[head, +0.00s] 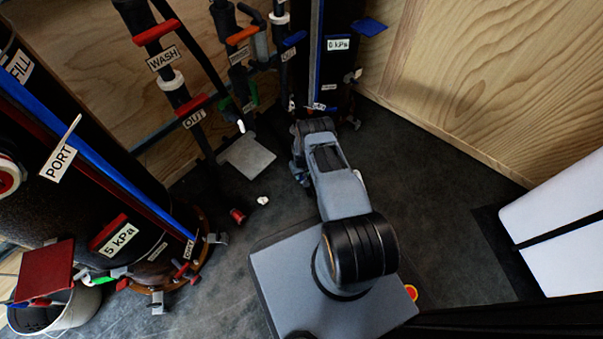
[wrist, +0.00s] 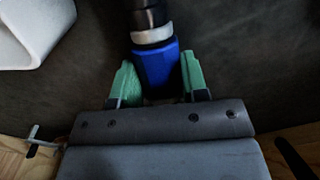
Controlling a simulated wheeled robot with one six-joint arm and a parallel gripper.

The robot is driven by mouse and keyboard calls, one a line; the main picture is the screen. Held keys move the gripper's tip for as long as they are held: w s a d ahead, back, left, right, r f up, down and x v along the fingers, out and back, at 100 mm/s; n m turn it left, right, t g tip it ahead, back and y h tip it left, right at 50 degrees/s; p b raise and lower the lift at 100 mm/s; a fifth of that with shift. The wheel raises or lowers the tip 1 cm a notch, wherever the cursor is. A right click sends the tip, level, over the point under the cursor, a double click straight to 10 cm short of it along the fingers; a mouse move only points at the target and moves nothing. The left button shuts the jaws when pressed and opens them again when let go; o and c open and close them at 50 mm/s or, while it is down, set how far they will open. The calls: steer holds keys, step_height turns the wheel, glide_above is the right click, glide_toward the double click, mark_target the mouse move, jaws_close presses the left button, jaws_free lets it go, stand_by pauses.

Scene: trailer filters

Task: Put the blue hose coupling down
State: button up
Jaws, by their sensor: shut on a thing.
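In the wrist view, the blue hose coupling (wrist: 156,66) sits between the green fingertips of my gripper (wrist: 159,78). My gripper is shut on it. A white ring (wrist: 152,35) and a black hose (wrist: 149,14) continue from its far end toward the top edge. Dark floor (wrist: 235,60) shows behind it; I cannot tell whether the coupling touches the floor. In the head view, my arm hides most of the gripper, and I cannot make out the coupling clearly.
A large black tank with a 5 kPa label (head: 118,236) stands at left, near a white bucket (head: 62,312). Pipes with red handles (head: 156,33) line the back. A white box (head: 555,225) stands at right. Small loose pieces (head: 237,215) lie on the floor. Floor right of my arm is clear.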

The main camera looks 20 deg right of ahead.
steer(key=shift+f, duration=0.1)
steer(key=o, duration=1)
